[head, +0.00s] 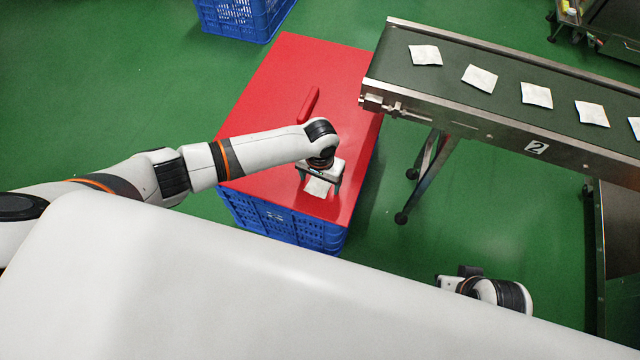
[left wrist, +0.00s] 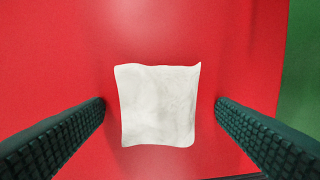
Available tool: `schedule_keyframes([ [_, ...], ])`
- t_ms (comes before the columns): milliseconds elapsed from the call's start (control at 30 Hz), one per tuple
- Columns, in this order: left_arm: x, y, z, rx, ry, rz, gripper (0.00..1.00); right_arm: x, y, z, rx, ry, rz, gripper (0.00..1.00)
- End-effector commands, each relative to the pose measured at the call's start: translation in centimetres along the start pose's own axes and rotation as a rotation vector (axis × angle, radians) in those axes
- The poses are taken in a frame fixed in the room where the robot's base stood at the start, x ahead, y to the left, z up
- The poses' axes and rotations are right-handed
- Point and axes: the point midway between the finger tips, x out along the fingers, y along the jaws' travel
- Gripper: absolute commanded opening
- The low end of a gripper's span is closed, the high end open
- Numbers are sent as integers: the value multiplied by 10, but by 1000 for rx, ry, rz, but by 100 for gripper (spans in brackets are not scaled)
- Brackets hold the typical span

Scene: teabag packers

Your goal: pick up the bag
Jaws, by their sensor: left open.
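A white, nearly square teabag (head: 318,187) lies flat on the red top (head: 345,70) of a blue crate, near its front edge. In the left wrist view the bag (left wrist: 158,105) lies between the two dark ribbed fingers, with red surface showing on both sides of it. My left gripper (head: 320,184) points down over the bag with its fingers apart, touching neither side of it. In the head view the gripper's body hides part of the bag. My right arm shows only in part at the lower right, and its fingers are not visible.
A conveyor (head: 500,90) on the right carries several white bags. A red handle (head: 308,105) stands on the red top behind my left wrist. The blue crate (head: 285,222) is below the red top, and another blue crate (head: 240,18) stands at the back.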

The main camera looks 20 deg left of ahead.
Motion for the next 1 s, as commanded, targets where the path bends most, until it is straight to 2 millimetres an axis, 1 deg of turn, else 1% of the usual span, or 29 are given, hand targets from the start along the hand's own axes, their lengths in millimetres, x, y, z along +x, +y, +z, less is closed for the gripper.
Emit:
schedule_keyframes([
  [167, 0, 0, 0, 0, 0, 0, 80, 0, 0, 0, 0, 1, 0, 40],
  [200, 0, 0, 0, 0, 0, 0, 78, 0, 0, 0, 0, 1, 0, 40],
  [367, 0, 0, 0, 0, 0, 0, 52, 0, 0, 0, 0, 0, -1, 40],
  [400, 0, 0, 0, 0, 0, 0, 46, 0, 0, 0, 0, 0, 0, 40],
  [500, 0, 0, 0, 0, 0, 0, 32, 0, 0, 0, 0, 0, -1, 40],
  [1000, -1, 0, 0, 0, 0, 0, 29, -1, 0, 0, 0, -1, 0, 40],
])
